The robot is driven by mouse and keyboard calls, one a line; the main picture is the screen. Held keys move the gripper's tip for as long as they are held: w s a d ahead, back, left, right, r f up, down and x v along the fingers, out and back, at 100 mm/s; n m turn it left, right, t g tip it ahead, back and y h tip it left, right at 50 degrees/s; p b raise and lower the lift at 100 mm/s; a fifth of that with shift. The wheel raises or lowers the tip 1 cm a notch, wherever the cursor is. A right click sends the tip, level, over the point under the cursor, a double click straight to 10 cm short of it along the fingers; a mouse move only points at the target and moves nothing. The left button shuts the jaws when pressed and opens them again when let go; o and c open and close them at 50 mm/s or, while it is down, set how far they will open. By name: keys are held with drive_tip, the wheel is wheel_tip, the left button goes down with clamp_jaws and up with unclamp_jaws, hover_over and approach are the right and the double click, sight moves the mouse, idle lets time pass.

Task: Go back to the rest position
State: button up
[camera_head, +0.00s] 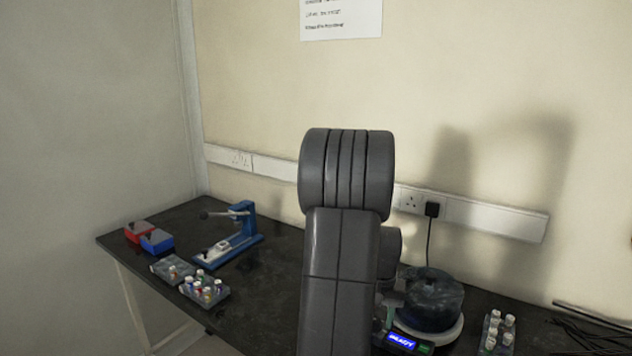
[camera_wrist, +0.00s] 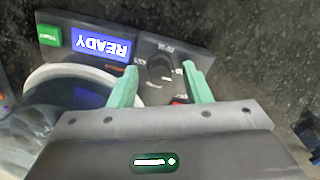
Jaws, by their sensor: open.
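My gripper (camera_wrist: 160,88) shows in the wrist view with its two green fingers apart. It is open and nothing shows held between them. It hangs over the control panel of a round device (camera_wrist: 45,110), near a dark knob (camera_wrist: 158,75) that appears between the fingers. The panel's blue screen (camera_wrist: 101,45) reads READY, upside down in this view. In the head view my grey arm stands in the middle and hides part of the bench. The device (camera_head: 432,300) stands to the right of my arm, with its lit screen (camera_head: 401,341) at the front.
The black bench (camera_head: 270,290) runs along the wall. At left are a red box (camera_head: 138,231), a blue box (camera_head: 157,241), a blue press (camera_head: 236,238) and racks of vials (camera_head: 206,290). Another vial rack (camera_head: 498,331) and dark cables (camera_head: 590,335) lie at right.

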drive_tip(key=m+b, duration=0.1)
drive_tip(key=m, duration=0.6)
drive_tip(key=m+b, duration=0.1)
drive_tip(key=m, duration=0.3)
drive_tip(key=shift+m, duration=0.3)
drive_tip(key=shift+m+b, duration=0.4)
drive_tip(key=shift+m, duration=0.4)
